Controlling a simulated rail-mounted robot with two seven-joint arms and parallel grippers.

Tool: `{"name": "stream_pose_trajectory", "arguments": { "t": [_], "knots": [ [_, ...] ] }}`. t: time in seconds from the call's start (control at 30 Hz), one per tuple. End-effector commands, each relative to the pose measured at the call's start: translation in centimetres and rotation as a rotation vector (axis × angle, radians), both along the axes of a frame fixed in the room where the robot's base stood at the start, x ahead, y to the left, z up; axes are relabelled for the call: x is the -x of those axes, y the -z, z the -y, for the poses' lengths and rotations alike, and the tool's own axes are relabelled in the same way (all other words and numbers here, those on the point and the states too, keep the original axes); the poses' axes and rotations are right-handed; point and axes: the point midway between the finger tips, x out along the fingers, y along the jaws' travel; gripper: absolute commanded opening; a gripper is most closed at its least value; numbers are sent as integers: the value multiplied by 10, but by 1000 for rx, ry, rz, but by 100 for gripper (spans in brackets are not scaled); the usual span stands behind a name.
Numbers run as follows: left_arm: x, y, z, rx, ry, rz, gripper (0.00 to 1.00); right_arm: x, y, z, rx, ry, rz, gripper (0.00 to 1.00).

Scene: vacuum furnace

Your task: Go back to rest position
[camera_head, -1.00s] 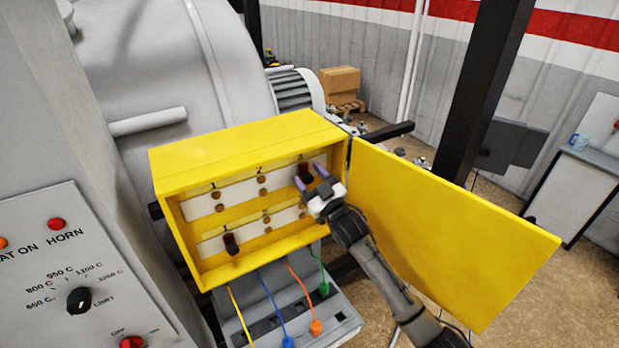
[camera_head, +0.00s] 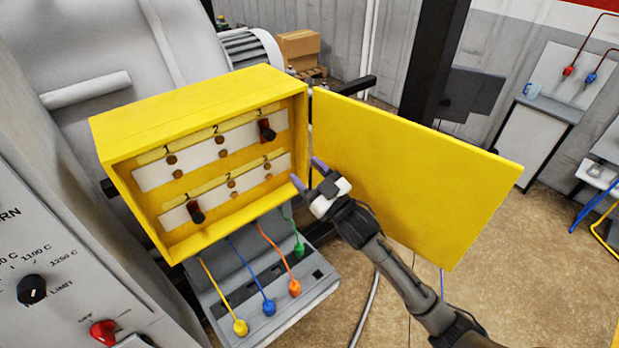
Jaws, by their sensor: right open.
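My right gripper (camera_head: 309,175) is open and empty, with its two purple fingertips apart. It hangs in front of the right edge of the open yellow box (camera_head: 180,110), by the hinge side of its yellow door (camera_head: 410,170). Inside the box are two white rows with numbered brown contacts. A dark plug (camera_head: 267,130) sits at the right end of the upper row, and another dark plug (camera_head: 196,212) sits at the left of the lower row. The gripper is clear of both plugs. My left gripper is not in view.
Below the box, a grey panel (camera_head: 222,318) holds yellow, blue, orange and green plugs with cables. A control panel with a black knob (camera_head: 32,289) and a red knob (camera_head: 103,332) is at left. A workbench (camera_head: 540,130) stands at right. Floor shows at lower right.

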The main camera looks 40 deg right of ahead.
Motion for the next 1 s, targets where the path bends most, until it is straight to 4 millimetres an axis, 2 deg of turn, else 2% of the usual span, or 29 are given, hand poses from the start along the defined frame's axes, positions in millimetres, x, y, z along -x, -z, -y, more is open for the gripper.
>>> {"name": "stream_pose_trajectory", "arguments": {
  "t": [0.2,0.77,0.87,1.0],
  "knots": [
    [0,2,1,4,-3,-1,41,6,2,1,0,0,0,56],
    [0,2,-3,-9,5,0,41,6,3,1,5,4,-3,56],
    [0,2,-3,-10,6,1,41,3,11,4,9,27,-57,56],
    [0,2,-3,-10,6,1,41,-3,40,16,13,106,-245,56]
  ]
}}
